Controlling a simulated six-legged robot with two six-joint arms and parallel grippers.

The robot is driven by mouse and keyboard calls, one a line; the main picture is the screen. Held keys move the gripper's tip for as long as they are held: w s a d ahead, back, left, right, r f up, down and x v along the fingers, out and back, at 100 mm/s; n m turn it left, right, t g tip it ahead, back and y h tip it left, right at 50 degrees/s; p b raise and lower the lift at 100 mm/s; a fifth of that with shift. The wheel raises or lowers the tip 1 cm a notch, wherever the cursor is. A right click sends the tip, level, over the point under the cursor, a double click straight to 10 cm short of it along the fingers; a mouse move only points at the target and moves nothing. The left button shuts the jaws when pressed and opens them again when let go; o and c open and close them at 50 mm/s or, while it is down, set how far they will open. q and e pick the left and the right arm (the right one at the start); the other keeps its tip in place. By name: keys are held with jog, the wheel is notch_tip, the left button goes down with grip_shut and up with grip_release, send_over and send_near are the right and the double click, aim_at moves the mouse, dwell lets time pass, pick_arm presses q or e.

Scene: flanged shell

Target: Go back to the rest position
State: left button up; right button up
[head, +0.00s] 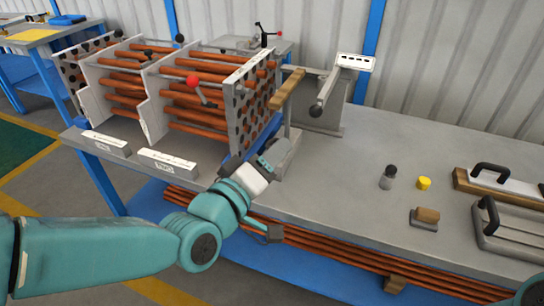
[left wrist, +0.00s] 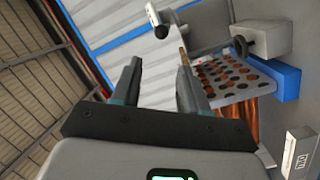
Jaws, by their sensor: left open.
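My left arm comes in from the left in the head view, and my left gripper (head: 272,160) is at the front edge of the grey workbench (head: 340,185), beside the right end of the tube bundle (head: 190,95). Its fingers are hard to make out there. In the left wrist view my left gripper (left wrist: 158,82) shows two dark fingers spread apart with nothing between them. The perforated end plate (left wrist: 225,78) of the bundle lies beyond the right finger. My right gripper is out of view; only a teal piece of my body shows at the lower right corner.
A stand with a lever (head: 325,95) and a wooden bar (head: 287,88) rise close to the left gripper. Labelled blocks (head: 168,162) lie at the bench's front left. A yellow cap (head: 424,183) and handled plates (head: 510,225) sit at right. Orange tubes (head: 340,250) lie below.

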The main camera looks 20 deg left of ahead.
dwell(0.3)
pick_arm(q)
notch_tip(320, 180, down, 24)
jog(key=s+g+y+p, duration=0.1)
jog(key=s+g+p, duration=0.1)
jog(key=g+p, duration=0.65)
jog(key=s+d+f+m+g+h+p, duration=0.1)
jog(key=s+d+f+m+g, duration=0.2)
jog(key=s+f, duration=1)
jog(key=s+m+g, duration=0.3)
jog(key=s+g, duration=0.1)
jog(key=g, duration=0.1)
jog(key=shift+s+f+g, duration=0.15)
jog(key=shift+f+g, duration=0.1)
jog(key=shift+g, duration=0.1)
jog(key=shift+d, duration=0.1)
